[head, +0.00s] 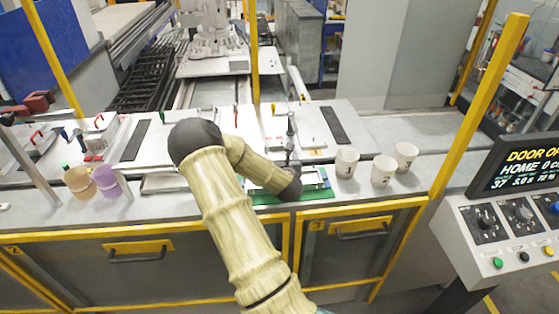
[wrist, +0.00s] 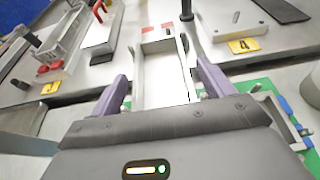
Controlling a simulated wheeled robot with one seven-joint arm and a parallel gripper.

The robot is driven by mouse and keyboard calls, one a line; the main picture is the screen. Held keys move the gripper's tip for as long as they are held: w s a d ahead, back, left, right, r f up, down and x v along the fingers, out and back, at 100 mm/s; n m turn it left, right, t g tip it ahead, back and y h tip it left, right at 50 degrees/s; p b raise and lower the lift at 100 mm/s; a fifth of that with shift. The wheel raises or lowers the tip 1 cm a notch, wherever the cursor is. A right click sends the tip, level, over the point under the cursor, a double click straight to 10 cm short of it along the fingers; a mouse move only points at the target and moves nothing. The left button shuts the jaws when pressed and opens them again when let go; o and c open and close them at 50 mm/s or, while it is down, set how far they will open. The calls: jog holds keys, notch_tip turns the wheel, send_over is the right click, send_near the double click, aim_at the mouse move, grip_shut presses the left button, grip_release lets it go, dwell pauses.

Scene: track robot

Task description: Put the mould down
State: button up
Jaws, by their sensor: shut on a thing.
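The mould (wrist: 165,84) is a long grey, open-topped piece with a pale inside, in the middle of the wrist view. My gripper (wrist: 162,76) has a purple finger on each side of it and is shut on it. A green mat (wrist: 254,87) shows below and to the right of the mould in the wrist view. It also shows in the head view (head: 322,195), under my wrist. I cannot tell whether the mould touches the mat. In the head view my own wrist hides the fingers and most of the mould.
White cups (head: 346,162) with numbers stand on the bench right of the mat. A tan cup (head: 76,182) and a purple cup (head: 105,181) stand at left. A yellow number 4 tag (wrist: 244,46) lies beyond the mould. Bare bench (head: 440,140) shows at the far right.

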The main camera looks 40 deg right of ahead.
jog(key=shift+f, duration=0.2)
jog(key=o, duration=1.6)
jog(key=shift+s+r, duration=0.1)
jog(key=shift+r, duration=0.3)
jog(key=b+v, duration=0.2)
jog(key=v, duration=0.9)
jog(key=shift+s+a+b, duration=0.2)
jog(key=shift+s+b, duration=0.1)
jog(key=shift+s, duration=0.05)
